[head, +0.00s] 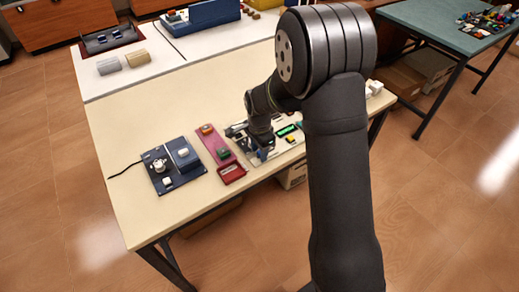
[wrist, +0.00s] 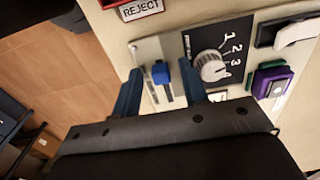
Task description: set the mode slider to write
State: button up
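The slider has a blue knob (wrist: 160,74) on a pale grey plate (wrist: 149,48) in the wrist view. Dark slot lines run from the knob toward my gripper. I cannot read any write mark on the plate. My gripper (wrist: 160,68) is open, with one blue finger left of the knob and the other right of it. Gaps show on both sides, so the fingers do not look closed on it. In the head view my gripper (head: 262,152) is low over the panels on the table, and the knob cannot be made out there.
A purple and green button (wrist: 272,80) and a black-and-white switch (wrist: 296,32) lie farther right. The table's (head: 130,130) left part is bare.

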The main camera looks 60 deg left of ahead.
aim_at(259, 152)
jog(key=shift+r, duration=0.1)
notch_tip(259, 152, up, 17)
jog(key=shift+r, duration=0.15)
dwell(0.8)
notch_tip(259, 152, down, 18)
jog(key=shift+r, duration=0.25)
dwell(0.5)
